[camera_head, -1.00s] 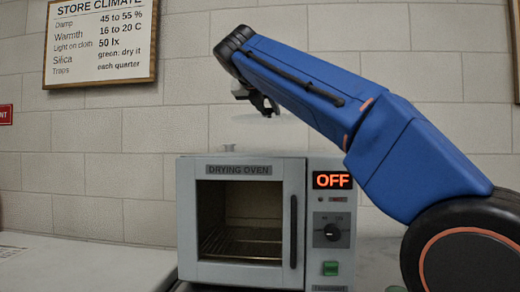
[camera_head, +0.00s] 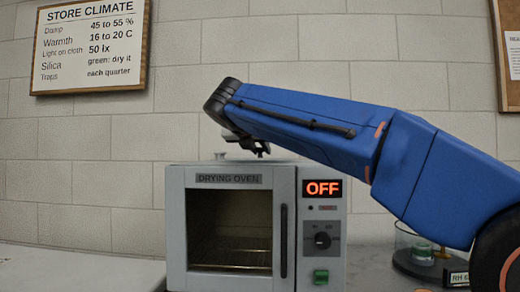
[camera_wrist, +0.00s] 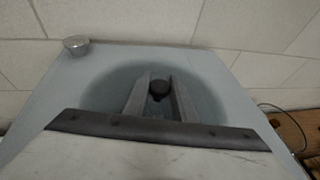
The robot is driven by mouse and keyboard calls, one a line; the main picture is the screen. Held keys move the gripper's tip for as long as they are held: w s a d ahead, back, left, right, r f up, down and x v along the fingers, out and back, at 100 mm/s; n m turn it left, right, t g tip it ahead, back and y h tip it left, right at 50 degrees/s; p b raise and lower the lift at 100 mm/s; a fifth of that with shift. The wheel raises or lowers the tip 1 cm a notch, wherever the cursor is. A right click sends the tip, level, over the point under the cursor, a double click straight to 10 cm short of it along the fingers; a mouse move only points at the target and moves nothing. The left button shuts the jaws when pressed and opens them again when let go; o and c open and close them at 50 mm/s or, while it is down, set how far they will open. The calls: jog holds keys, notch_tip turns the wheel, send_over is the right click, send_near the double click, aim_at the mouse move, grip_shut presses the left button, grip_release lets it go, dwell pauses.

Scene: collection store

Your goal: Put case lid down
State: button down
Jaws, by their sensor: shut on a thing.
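My gripper (camera_head: 256,149) is low over the top of the drying oven. In the wrist view its two fingers (camera_wrist: 158,88) are shut on the dark round knob of the case lid (camera_wrist: 159,91). The lid itself looks clear and is hard to make out; a dark, round patch, either the lid or its shadow, shows around the fingers above the pale oven top. I cannot tell whether the lid touches the oven. A glass case (camera_head: 409,238) with a green thing inside stands at the right, partly behind my arm.
The drying oven (camera_head: 175,230) reads OFF and its door is closed. A small metal knob (camera_wrist: 75,45) sticks up from its top, near a rear corner. The block wall is close behind. The pale counter (camera_head: 70,270) at the left looks clear.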

jog(key=shift+f, duration=0.1)
jog(key=c, duration=1.5)
grip_release()
jog(key=shift+o, duration=0.2)
jog(key=shift+s+r, duration=0.2)
jog(key=v, duration=1.1)
jog(key=shift+s+r, duration=0.1)
jog(key=shift+s, duration=0.15)
